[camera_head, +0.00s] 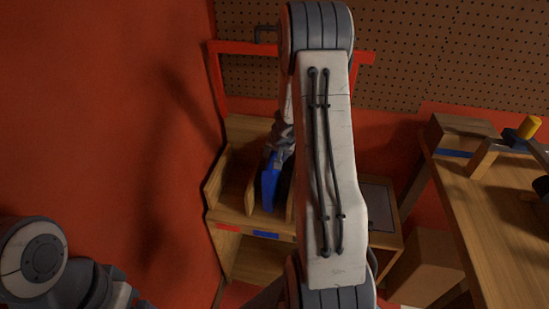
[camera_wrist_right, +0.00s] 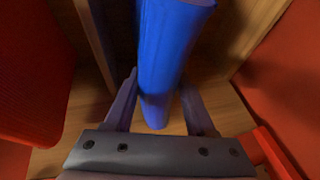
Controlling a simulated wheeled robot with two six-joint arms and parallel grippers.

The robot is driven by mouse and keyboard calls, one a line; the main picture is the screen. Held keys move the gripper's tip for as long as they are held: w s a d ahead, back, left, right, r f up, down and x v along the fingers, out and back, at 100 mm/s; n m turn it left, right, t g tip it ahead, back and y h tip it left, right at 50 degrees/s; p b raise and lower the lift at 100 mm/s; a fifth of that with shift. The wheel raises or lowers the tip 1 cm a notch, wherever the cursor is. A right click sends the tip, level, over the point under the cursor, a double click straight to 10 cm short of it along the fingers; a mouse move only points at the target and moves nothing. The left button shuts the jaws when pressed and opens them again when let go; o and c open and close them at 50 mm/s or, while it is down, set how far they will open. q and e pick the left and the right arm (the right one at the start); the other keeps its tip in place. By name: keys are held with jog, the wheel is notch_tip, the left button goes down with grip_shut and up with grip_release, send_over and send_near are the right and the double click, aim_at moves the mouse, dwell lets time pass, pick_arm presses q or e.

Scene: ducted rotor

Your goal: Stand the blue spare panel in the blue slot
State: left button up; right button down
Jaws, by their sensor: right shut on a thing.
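The blue spare panel (camera_head: 270,186) stands upright in the wooden rack (camera_head: 238,216), in the compartment above the blue label (camera_head: 266,234). The arm hides part of that compartment's right side. My right gripper (camera_head: 279,140) is at the panel's upper far part, partly hidden by my right arm. In the right wrist view the two fingers (camera_wrist_right: 160,88) are shut on the blue panel (camera_wrist_right: 168,60), one on each side. Whether the panel's lower edge touches the rack floor cannot be told. Only part of my left arm shows at the lower left; its fingers are out of view.
A red label (camera_head: 228,227) marks the compartment left of the blue one, past a wooden divider (camera_head: 251,185). A red wall is close at the left. A workbench (camera_head: 495,210) with a yellow-topped piece (camera_head: 529,127) stands at right. A cardboard-coloured box (camera_head: 425,265) is below it.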

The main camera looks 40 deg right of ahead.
jog(key=shift+c, duration=1.2)
grip_release()
jog(key=shift+f, duration=0.1)
